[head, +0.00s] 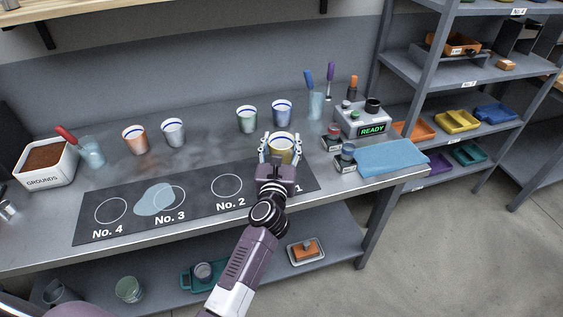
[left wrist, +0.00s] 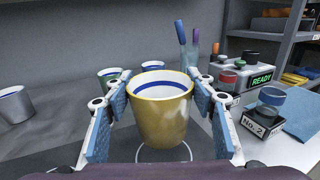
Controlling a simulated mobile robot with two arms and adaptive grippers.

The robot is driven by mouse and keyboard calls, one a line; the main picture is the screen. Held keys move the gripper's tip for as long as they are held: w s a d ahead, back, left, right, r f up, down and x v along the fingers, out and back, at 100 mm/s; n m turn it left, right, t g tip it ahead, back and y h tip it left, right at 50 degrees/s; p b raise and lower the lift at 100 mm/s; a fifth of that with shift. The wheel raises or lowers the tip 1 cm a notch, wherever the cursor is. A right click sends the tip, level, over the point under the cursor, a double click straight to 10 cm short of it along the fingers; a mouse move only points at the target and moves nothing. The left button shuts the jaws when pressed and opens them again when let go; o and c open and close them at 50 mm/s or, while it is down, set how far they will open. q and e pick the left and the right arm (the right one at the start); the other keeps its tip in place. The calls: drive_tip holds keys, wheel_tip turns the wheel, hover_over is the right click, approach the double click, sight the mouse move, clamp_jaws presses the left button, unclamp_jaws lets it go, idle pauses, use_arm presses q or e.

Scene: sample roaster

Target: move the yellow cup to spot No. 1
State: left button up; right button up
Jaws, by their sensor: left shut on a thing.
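The yellow cup (head: 281,149) has a white inside with a blue band and is upright. My left gripper (head: 279,150) is shut on it, with one finger on each side. In the left wrist view, the yellow cup (left wrist: 163,108) sits between the blue finger pads. Part of a white circle (left wrist: 187,152) on the dark mat shows below and around it. The mat (head: 150,229) has spots No. 4, No. 3 and No. 2 in view; my gripper and arm hide most of spot No. 1. I cannot tell whether the cup touches the mat. My right gripper is not in view.
A pale blue puddle-like patch (head: 154,199) lies by spot No. 3. The READY machine (head: 362,119) and blue cloth (head: 391,157) are at right.

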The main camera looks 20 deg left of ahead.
use_arm(q)
drive_tip(key=shift+f+b, duration=0.35)
drive_tip(key=shift+f, duration=0.45)
drive_tip(key=shift+f+b, duration=1.1)
drive_tip(key=shift+f, duration=0.65)
drive_tip(key=shift+f, duration=0.15)
drive_tip(key=o, duration=1.3)
drive_tip(key=shift+r, duration=0.3)
drive_tip(key=s, duration=0.2)
drive_tip(key=s+d, duration=0.1)
drive_tip(key=s, duration=0.4)
drive_tip(key=shift+s+d+f, duration=0.15)
drive_tip(key=shift+s+d, duration=0.05)
drive_tip(key=shift+s, duration=0.05)
